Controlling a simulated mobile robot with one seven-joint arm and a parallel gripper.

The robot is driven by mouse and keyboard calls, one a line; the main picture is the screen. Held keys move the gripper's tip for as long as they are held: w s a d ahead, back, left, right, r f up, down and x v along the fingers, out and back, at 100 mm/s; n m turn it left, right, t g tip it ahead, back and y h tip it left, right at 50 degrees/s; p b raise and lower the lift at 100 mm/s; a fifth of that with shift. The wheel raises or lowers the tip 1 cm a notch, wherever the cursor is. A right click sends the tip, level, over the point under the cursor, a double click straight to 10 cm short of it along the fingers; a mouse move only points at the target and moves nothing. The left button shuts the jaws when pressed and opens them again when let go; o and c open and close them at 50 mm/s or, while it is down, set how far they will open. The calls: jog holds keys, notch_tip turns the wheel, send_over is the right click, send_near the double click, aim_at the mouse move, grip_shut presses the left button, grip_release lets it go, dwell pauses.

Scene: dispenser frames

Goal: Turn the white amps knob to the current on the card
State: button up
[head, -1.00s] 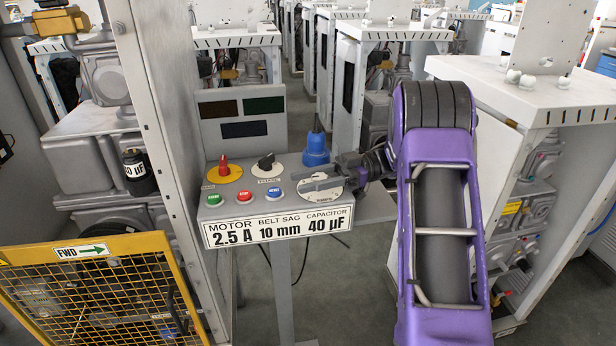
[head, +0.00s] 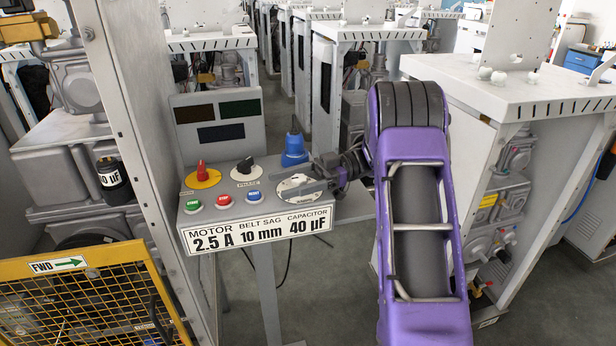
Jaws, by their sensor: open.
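The card (head: 258,234) on the front of the grey control box reads MOTOR 2.5 A, BELT SAG 10 mm, CAPACITOR 40 µF. My gripper (head: 310,172) is open and reaches in from the right, low over the back right part of the dial. The fingers partly cover the dial, so the knob's pointer setting cannot be read. I cannot tell whether the fingers touch the knob.
A red knob (head: 202,170) on a yellow plate and a black knob (head: 244,165) share the box top. Green (head: 193,205), red (head: 224,200) and blue (head: 254,196) buttons sit in front. A blue plug-like part (head: 294,150) stands behind the dial.

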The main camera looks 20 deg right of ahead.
jog(key=w+d+p, duration=0.3)
jog(key=d, duration=1.3)
jog(key=shift+w+d, duration=0.15)
jog(key=shift+d, duration=0.25)
